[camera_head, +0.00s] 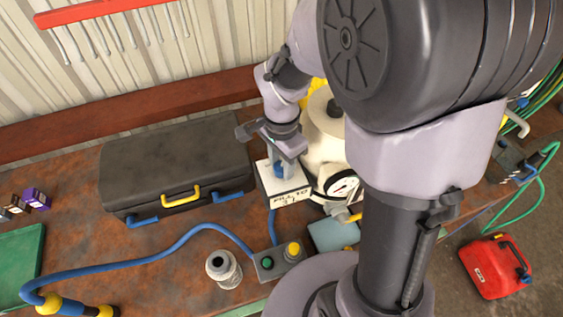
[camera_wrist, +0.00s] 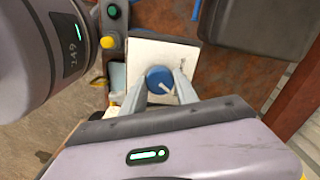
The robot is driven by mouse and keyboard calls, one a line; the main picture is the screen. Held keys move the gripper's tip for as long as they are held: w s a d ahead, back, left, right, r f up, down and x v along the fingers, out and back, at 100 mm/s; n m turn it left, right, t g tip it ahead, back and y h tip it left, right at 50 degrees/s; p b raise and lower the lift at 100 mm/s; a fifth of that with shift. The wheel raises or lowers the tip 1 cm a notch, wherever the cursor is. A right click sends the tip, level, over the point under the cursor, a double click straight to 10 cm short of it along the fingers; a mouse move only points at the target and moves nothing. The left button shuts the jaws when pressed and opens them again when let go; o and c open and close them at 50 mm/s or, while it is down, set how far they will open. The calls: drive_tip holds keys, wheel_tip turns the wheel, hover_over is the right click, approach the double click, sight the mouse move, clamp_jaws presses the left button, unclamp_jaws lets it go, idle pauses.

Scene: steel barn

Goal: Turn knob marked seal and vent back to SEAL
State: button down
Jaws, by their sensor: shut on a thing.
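The blue knob (camera_wrist: 160,79) sits on a white panel (camera_wrist: 176,54) and carries a pale pointer line that slants toward the lower right in the wrist view. My gripper (camera_wrist: 166,86) has one finger on each side of the knob and is shut on it. In the head view my gripper (camera_head: 279,160) comes down onto the white box (camera_head: 287,190), with a bit of the blue knob (camera_head: 279,171) showing between the fingers. The box front has dark lettering that reads roughly "FILL TO". The seal and vent marks are not readable in either view.
A cream tank (camera_head: 324,130) with a dial gauge (camera_head: 342,186) stands right of the box. A black toolbox (camera_head: 175,163) stands left.

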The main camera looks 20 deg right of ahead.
drive_tip(key=shift+n, duration=0.4)
drive_tip(key=n, duration=0.6)
drive_tip(key=shift+r+n+p, duration=0.1)
drive_tip(key=shift+n+p, duration=0.2)
drive_tip(key=shift+p, duration=0.05)
drive_tip(key=n+p, duration=0.1)
drive_tip(key=n, duration=0.5)
drive_tip(key=shift+n, duration=0.4)
drive_tip(key=c, duration=0.9)
unclamp_jaws()
drive_tip(key=shift+c, duration=0.2)
